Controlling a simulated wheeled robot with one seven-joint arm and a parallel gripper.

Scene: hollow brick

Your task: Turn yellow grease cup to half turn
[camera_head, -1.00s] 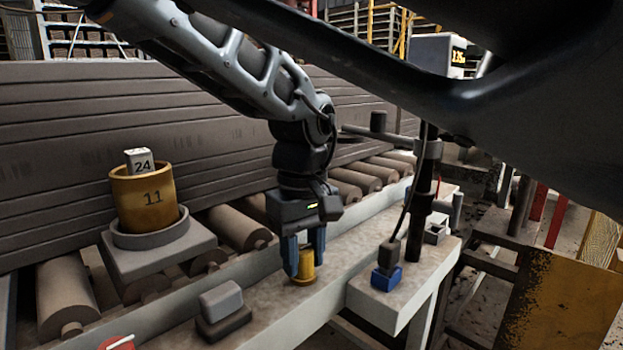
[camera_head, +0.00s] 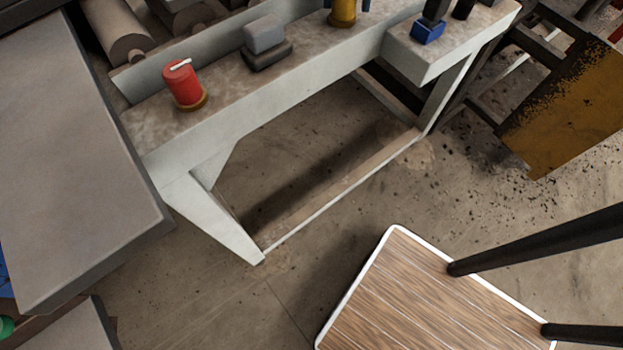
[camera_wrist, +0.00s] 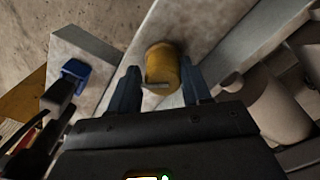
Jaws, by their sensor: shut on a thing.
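The yellow grease cup (camera_wrist: 163,62) stands on the pale ledge between my gripper's two fingers in the wrist view. A pale bar shows on its near end. My gripper (camera_wrist: 159,70) is shut on the cup, one finger at each side. In the head view, only the lower part of the yellow cup (camera_head: 342,14) shows at the top edge, with bits of the blue fingers beside it. The cup's top and its bar are cut off there.
A red cup with a white bar (camera_head: 185,84) and a grey block on a dark base (camera_head: 266,42) stand left along the ledge (camera_head: 222,82). A blue-based fitting (camera_head: 428,31) is to the right. The floor (camera_head: 300,190) below the ledge looks open.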

